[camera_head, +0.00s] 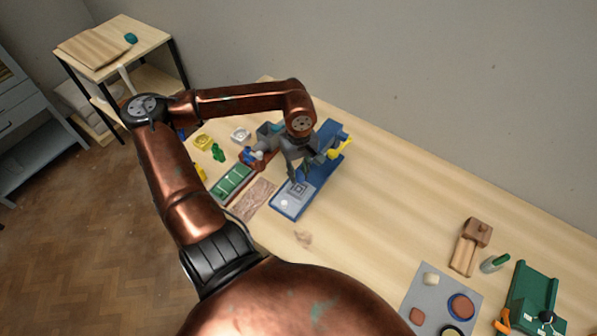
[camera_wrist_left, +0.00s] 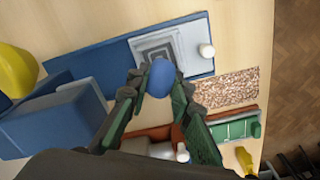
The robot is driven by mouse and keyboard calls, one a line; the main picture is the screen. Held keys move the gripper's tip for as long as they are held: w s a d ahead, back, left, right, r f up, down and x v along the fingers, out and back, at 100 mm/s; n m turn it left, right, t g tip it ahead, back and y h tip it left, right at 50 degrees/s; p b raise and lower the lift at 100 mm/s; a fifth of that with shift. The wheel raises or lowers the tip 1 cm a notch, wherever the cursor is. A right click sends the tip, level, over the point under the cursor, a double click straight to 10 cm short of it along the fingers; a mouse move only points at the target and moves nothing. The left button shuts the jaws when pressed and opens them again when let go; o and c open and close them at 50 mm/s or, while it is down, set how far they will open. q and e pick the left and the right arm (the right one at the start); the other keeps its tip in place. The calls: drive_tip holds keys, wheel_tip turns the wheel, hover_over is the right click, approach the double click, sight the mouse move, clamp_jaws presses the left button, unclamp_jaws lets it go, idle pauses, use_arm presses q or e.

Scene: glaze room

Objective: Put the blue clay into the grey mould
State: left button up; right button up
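The blue clay (camera_wrist_left: 162,73) is a rounded lump between the fingertips of my left gripper (camera_wrist_left: 160,84), which is shut on it. In the head view the clay (camera_head: 300,176) shows small below the left gripper (camera_head: 303,170). The grey mould (camera_wrist_left: 143,47) is a square plate with nested square lines, lying on a blue board (camera_wrist_left: 200,68). In the head view the mould (camera_head: 297,190) is just below the clay. The clay appears to be above the mould's near edge and hides part of it; I cannot tell the height. My right gripper is not in view.
A small white cylinder (camera_wrist_left: 206,51) stands on the board beside the mould. A speckled slab (camera_wrist_left: 228,88) and a green tray (camera_wrist_left: 236,130) lie nearby. The middle of the table is clear.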

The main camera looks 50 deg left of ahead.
use_arm(q)
drive_tip(key=shift+f+b, duration=0.95)
drive_tip(key=shift+f, duration=0.75)
drive_tip(key=shift+f, duration=0.15)
idle(0.9)
drive_tip(key=shift+o, duration=0.6)
drive_tip(key=o, duration=0.5)
drive_tip(key=shift+c, duration=0.2)
drive_tip(key=shift+o, duration=0.6)
drive_tip(key=o, duration=0.5)
